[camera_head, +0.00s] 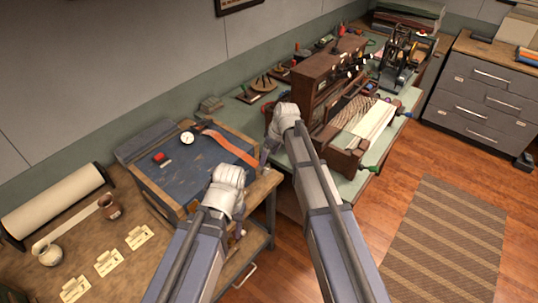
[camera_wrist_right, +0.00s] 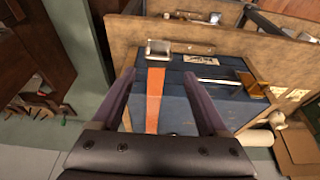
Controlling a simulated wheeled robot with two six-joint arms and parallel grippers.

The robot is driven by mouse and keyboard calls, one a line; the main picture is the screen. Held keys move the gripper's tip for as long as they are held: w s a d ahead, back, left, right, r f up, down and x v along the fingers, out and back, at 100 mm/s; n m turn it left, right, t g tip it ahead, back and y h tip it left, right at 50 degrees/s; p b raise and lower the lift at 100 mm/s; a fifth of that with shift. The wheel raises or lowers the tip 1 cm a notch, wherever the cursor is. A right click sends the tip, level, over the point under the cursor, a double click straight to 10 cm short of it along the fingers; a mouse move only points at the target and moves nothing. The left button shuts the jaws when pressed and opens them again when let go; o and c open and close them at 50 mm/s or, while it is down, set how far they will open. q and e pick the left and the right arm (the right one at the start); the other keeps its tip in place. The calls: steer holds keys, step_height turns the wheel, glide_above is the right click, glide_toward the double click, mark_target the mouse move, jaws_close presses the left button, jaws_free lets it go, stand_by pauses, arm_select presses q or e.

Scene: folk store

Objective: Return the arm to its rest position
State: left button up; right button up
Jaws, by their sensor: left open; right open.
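My left gripper (camera_head: 238,228) hangs below its wrist at the front edge of the wooden table, mostly hidden by its own arm. My right gripper (camera_head: 264,155) is further right and further back, at the right end of the blue-topped board. In the right wrist view my right gripper (camera_wrist_right: 158,74) has its two dark fingers wide apart with nothing held between them. Behind the fingers lies an orange strap (camera_wrist_right: 155,98) on the blue board (camera_wrist_right: 205,100). The strap also shows in the head view (camera_head: 232,148), across the board (camera_head: 180,175).
A white paper roll (camera_head: 55,200), a jar (camera_head: 49,254) and several cards stand on the wooden table at left. A striped rug (camera_head: 445,240) lies on open floor.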

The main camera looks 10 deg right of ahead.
stand_by(0.4)
steer(key=s+a+f+m+g+h+b, duration=0.1)
steer(key=s+f+b, duration=0.2)
steer(key=s, duration=0.6)
steer(key=s+f+m+g+h+b, duration=0.1)
steer(key=s+f+m+b, duration=0.1)
steer(key=s, duration=0.7)
steer(key=s+a+f+m+h+b, duration=0.1)
steer(key=s+f+m+b, duration=0.1)
steer(key=s+f+b, duration=0.3)
steer(key=s, duration=0.4)
steer(key=shift+s+a+f+g+h, duration=0.35)
steer(key=shift+s+g+h, duration=0.05)
